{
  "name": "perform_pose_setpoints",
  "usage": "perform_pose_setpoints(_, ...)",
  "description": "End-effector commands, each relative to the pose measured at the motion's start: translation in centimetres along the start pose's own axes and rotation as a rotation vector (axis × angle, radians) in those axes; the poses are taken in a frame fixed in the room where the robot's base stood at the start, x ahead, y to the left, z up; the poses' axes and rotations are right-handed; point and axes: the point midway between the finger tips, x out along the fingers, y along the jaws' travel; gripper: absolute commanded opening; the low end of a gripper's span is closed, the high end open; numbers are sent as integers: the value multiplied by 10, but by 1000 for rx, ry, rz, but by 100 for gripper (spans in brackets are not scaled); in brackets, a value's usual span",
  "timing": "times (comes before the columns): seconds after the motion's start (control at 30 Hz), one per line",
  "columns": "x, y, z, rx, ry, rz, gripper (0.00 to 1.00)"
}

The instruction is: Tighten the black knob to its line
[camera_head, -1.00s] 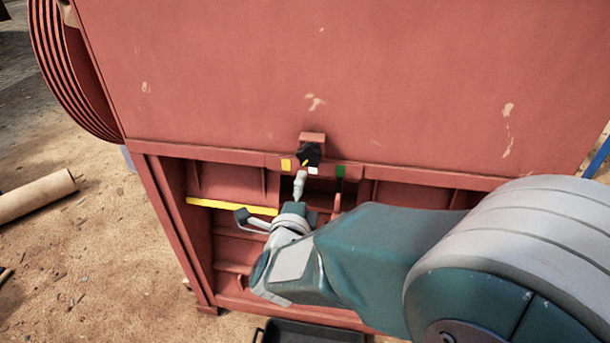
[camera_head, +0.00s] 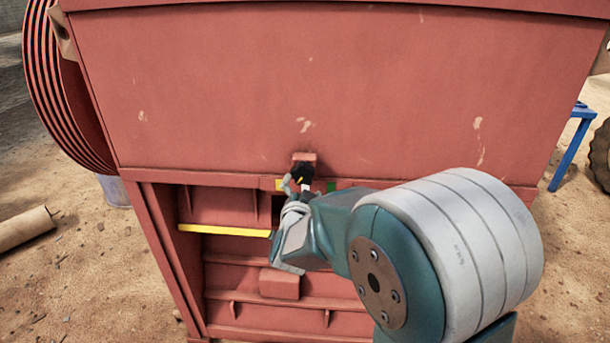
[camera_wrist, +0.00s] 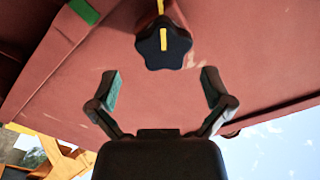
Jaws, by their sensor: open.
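The black knob (camera_head: 302,173) is mounted under a small red bracket on the front of the red machine. In the wrist view the lobed knob (camera_wrist: 163,55) carries a yellow stripe, upright in the picture, and a short yellow strip (camera_wrist: 160,7) shows just above it. My gripper (camera_wrist: 160,80) is open and empty. The knob appears beyond its fingertips, roughly centred between them, with no contact visible. In the head view my gripper (camera_head: 291,181) is at the knob's lower left and partly overlaps it.
A yellow mark (camera_head: 280,185) lies left of the knob and a green mark (camera_head: 331,187) right of it; the green mark (camera_wrist: 83,11) also shows in the wrist view. A yellow bar (camera_head: 222,230) crosses the recess below. A blue stand (camera_head: 570,150) stands at right.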

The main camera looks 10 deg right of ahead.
Motion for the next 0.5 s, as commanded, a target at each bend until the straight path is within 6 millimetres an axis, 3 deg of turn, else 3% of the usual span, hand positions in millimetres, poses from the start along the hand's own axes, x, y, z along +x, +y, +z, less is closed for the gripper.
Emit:
perform_pose_setpoints(0.23,40,1,0,2,0,0,100)
perform_pose_setpoints(0.5,52,2,-1,4,-1,0,100)
